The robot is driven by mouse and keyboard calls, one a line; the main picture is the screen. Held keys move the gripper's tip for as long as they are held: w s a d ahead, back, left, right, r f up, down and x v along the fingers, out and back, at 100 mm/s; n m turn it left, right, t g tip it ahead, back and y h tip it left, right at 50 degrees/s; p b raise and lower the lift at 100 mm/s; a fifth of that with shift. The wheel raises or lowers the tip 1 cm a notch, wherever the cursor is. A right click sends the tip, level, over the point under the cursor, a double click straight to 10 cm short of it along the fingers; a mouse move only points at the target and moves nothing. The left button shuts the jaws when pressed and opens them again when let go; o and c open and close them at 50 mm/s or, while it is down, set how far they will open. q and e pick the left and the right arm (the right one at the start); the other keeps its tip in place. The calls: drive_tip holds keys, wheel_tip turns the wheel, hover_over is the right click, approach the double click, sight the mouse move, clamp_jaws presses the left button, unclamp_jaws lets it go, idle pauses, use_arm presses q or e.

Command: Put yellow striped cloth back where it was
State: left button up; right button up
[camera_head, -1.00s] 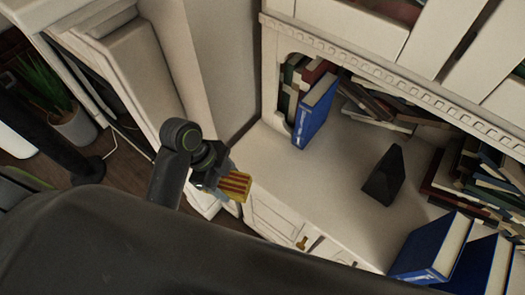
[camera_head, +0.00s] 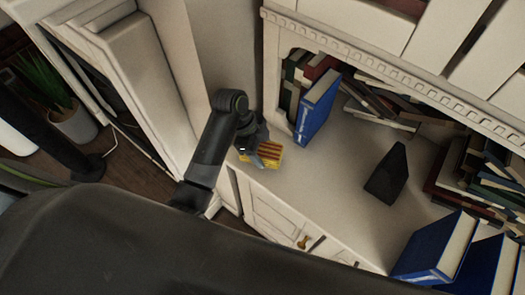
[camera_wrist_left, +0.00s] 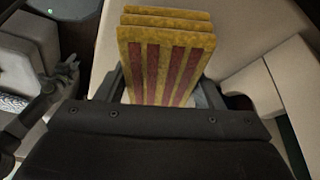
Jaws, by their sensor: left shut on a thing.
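The yellow cloth with dark red stripes (camera_head: 268,152) is a folded block at the left end of the white cabinet top (camera_head: 290,185) in the head view. My left gripper (camera_head: 256,147) is shut on it. In the left wrist view the striped cloth (camera_wrist_left: 168,62) rises from between the fingers, its layers stacked behind one another. Whether the cloth touches the cabinet top, I cannot tell. My right gripper is not clearly seen in the head view; an arm with a gripper (camera_wrist_left: 62,75) shows at the left of the left wrist view, too small to judge.
A blue book (camera_head: 317,110) stands just right of the cloth beside darker books. A dark wedge-shaped object (camera_head: 387,173) stands mid-surface. More blue books (camera_head: 432,248) are at the front right. A white wall panel (camera_head: 222,50) rises behind. Cabinet top between cloth and wedge is clear.

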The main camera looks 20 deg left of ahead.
use_arm(q)
drive_tip(key=shift+f, duration=0.85)
drive_tip(key=shift+w+f+p, duration=0.15)
drive_tip(key=shift+p, duration=0.15)
drive_tip(key=shift+f, duration=0.2)
drive_tip(key=shift+f, duration=0.15)
drive_tip(key=o, duration=0.9)
drive_tip(key=shift+o, duration=0.2)
drive_tip(key=shift+b+v, duration=0.35)
drive_tip(key=shift+v, duration=3.55)
drive_tip(key=shift+d, duration=0.1)
